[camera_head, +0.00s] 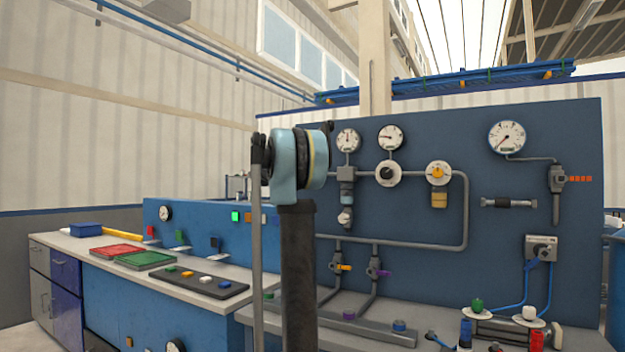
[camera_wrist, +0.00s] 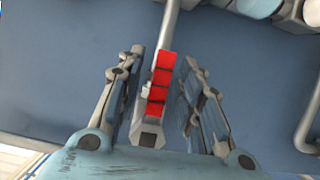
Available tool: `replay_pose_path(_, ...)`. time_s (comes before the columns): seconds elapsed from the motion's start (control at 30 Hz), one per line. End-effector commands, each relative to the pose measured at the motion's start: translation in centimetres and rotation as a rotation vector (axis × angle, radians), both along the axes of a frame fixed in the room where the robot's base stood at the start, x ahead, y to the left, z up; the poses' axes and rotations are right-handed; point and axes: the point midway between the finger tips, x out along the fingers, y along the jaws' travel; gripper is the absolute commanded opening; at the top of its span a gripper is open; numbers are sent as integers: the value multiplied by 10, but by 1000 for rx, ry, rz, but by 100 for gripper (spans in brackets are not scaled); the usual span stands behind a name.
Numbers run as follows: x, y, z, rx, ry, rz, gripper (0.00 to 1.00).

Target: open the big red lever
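A red lever (camera_wrist: 160,82) with dark bands shows in the middle of the wrist view. It runs along a grey pipe (camera_wrist: 168,20) in front of the blue panel. My gripper (camera_wrist: 163,108) is open, with one finger on each side of the red lever and a visible gap to each. Its palm is at the bottom of the picture, near the lever's grey end. In the head view my gripper cannot be made out; my arm blocks part of the panel. A small orange-red handle (camera_head: 580,179) sits on a valve at the right there; I cannot tell whether it is the same lever.
The blue panel (camera_head: 520,240) carries gauges, pipes (camera_head: 420,245) and small valves with yellow (camera_head: 343,268) and purple (camera_head: 384,273) handles. A bench at the left holds a red tray (camera_head: 117,252) and a green tray (camera_head: 146,260). In the wrist view a curved pipe (camera_wrist: 308,125) stands at the right.

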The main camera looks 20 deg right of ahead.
Motion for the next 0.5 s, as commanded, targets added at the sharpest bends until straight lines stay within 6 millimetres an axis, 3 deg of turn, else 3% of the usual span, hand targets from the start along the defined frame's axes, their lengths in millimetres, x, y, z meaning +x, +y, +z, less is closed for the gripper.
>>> replay_pose_path(0.27, -4, 10, 0, 0, 0, -1, 34)
replay_pose_path(0.5, -16, 51, -1, 0, 0, 2, 34)
